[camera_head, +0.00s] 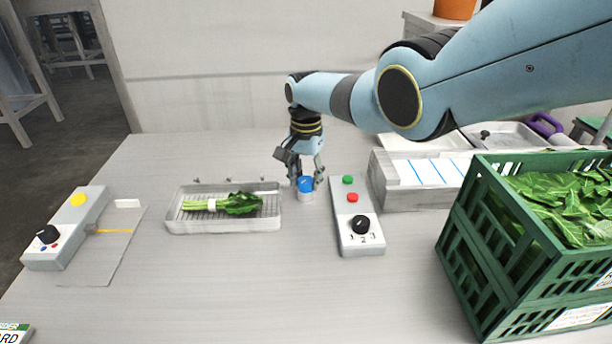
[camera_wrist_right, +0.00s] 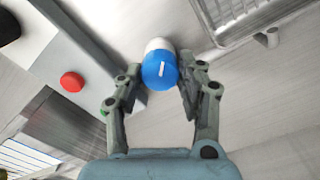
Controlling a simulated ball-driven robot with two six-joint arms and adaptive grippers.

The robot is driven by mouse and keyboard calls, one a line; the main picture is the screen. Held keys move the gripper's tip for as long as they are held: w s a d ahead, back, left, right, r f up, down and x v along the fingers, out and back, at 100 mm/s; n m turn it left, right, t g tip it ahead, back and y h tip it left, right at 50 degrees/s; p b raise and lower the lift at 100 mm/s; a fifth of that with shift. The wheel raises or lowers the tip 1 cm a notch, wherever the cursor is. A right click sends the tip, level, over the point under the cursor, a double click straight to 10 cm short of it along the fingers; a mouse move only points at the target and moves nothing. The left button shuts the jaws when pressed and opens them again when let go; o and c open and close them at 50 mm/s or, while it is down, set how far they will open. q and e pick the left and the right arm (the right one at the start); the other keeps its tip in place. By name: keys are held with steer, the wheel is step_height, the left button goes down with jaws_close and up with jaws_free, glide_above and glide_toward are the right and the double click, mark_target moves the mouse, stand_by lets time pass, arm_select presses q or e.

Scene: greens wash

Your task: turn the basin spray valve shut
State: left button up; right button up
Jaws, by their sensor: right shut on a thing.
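The spray valve has a blue knob (camera_head: 305,184) on a short white body (camera_head: 306,196), standing on the table between the basin and a grey control box. My right gripper (camera_head: 305,180) comes down from above and is shut on the blue knob. In the right wrist view the blue knob (camera_wrist_right: 159,71) with a white mark sits between the fingers of the right gripper (camera_wrist_right: 163,85). The basin (camera_head: 223,222) is a shallow metal tray with a rack, holding a bunch of greens (camera_head: 240,204) with a white band. My left gripper is not in view.
The control box (camera_head: 358,240) with green and red buttons and a black dial stands close right of the valve. A green crate of leaves (camera_head: 470,240) is at the right. Another box (camera_head: 70,225) with a yellow button is at the left. The front middle table is clear.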

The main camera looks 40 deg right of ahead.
mark_target(306, 180)
stand_by(0.4)
steer(key=o, duration=1.2)
steer(key=shift+c, duration=0.2)
step_height(306, 180, up, 12)
steer(key=shift+f, duration=0.1)
